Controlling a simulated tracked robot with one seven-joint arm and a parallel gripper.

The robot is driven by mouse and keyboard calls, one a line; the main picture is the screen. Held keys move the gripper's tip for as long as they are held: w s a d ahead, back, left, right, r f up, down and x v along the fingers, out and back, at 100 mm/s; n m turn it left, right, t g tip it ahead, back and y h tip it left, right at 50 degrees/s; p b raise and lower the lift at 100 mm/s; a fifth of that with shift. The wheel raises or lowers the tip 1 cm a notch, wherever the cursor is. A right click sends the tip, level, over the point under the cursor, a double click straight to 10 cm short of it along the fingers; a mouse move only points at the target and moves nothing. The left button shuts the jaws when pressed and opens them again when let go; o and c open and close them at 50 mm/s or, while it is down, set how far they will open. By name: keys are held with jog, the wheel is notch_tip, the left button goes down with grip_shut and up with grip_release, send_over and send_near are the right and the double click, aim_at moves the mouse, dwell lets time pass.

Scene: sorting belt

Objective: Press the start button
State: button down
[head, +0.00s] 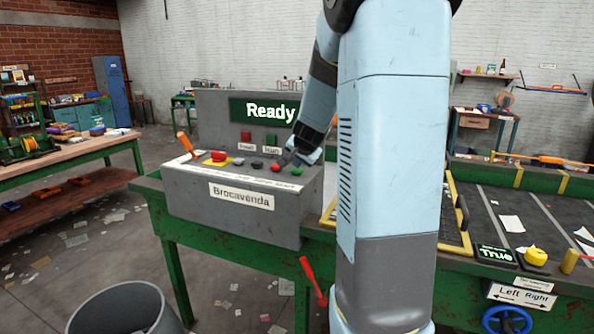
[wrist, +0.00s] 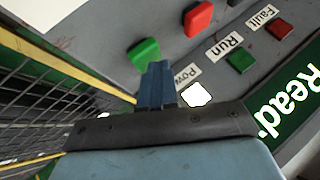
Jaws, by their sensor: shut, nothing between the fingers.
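The grey control console (head: 240,224) marked Brocavenda stands on a green bench. Its green button (head: 297,171) is at the right end of the row, with a red button (head: 275,168) to its left. In the wrist view the green button (wrist: 145,52) and red button (wrist: 199,18) lie just beyond my fingers. My gripper (head: 289,157) is shut and empty, low over the right end of the console. In the wrist view its fingertips (wrist: 157,67) appear right beside the green button's edge; I cannot tell whether they touch. The display (head: 270,111) reads Ready.
An orange lever (head: 186,144) and a red mushroom button (head: 219,156) are at the console's left. A red Fault lamp (wrist: 280,26), green Run lamp (wrist: 241,60) and lit white Power lamp (wrist: 196,95) sit behind. A wire mesh (wrist: 50,95) is close beside my gripper.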

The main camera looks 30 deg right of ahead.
aim_at(298, 171)
jog(key=shift+f, duration=0.2)
dwell(0.3)
jog(key=shift+r, duration=0.95)
jog(key=shift+r, duration=2.5)
jog(key=shift+a, duration=0.1)
jog(key=s+a+n+g+y, duration=0.1)
jog(key=s+a+n, duration=0.3)
jog(key=s+a, duration=0.3)
jog(key=s+a+n+g, duration=0.1)
jog(key=s+a+n, duration=0.3)
jog(key=s, duration=1.1)
jog(key=s+a+n+g+y, duration=0.1)
jog(key=s+a+n, duration=0.3)
jog(key=s+a, duration=0.6)
jog(key=shift+s+y, duration=0.3)
jog(key=shift+s, duration=0.25)
